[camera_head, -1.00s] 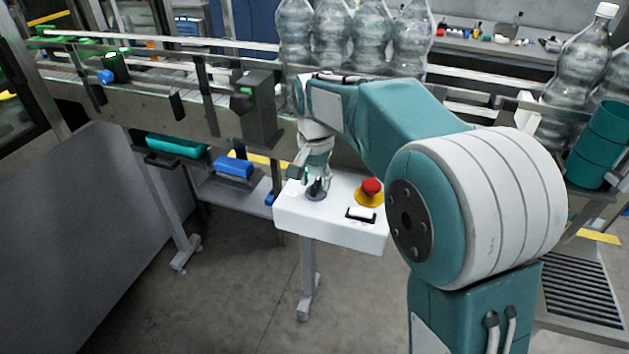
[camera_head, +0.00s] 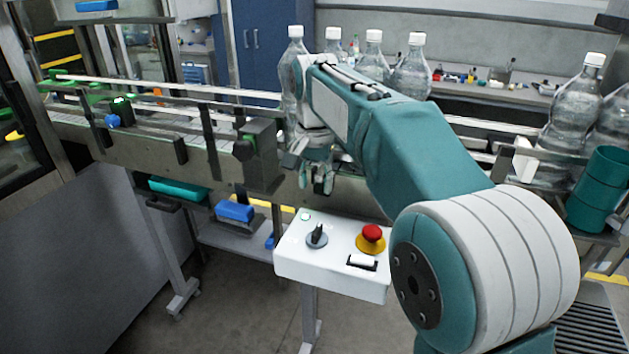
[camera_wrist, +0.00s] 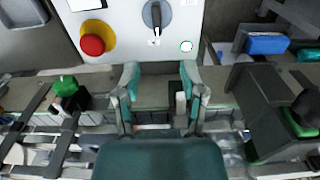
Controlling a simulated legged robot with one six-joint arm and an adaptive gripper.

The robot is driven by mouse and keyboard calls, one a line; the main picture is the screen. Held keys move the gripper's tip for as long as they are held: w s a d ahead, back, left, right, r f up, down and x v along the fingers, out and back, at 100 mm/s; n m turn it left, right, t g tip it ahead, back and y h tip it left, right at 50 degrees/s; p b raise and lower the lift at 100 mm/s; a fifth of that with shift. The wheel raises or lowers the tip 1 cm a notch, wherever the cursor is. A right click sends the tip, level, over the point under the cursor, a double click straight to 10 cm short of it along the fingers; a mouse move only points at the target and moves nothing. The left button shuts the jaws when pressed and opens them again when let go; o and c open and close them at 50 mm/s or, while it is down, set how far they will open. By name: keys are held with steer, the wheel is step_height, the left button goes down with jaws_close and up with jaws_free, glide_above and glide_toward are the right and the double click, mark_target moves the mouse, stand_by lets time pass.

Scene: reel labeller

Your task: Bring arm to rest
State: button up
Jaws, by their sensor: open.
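My gripper (camera_head: 318,182) is raised above the white control box, in front of the conveyor's side. In the wrist view my gripper (camera_wrist: 160,80) has its two teal and grey fingers spread apart with nothing between them. The control box (camera_head: 290,262) carries a grey rotary switch (camera_head: 317,236), a red mushroom button (camera_head: 372,233) on a yellow base, a rocker switch (camera_head: 362,262) and a small round light (camera_head: 305,217). In the wrist view the rotary switch (camera_wrist: 157,14) and red button (camera_wrist: 92,44) are clear of the fingers.
The conveyor (camera_head: 190,150) runs behind my gripper, with clear bottles (camera_head: 411,72) standing on it behind my arm. A dark block (camera_head: 262,155) on the rail is close left of my gripper. A teal cylinder (camera_head: 598,190) stands at right. Floor in front of the box is free.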

steer(key=s+d+f+n+t, duration=0.1)
steer(key=s+d+n+t, duration=0.1)
steer(key=s+d, duration=0.55)
steer(key=s+d+n+t, duration=0.15)
steer(key=s+d, duration=0.35)
steer(key=s, duration=0.6)
steer(key=s+d+f+t, duration=0.2)
steer(key=s+f, duration=0.4)
steer(key=s, duration=0.1)
steer(key=shift+s+n, duration=0.25)
steer(key=shift+n, duration=0.1)
steer(key=shift+d+f, duration=0.1)
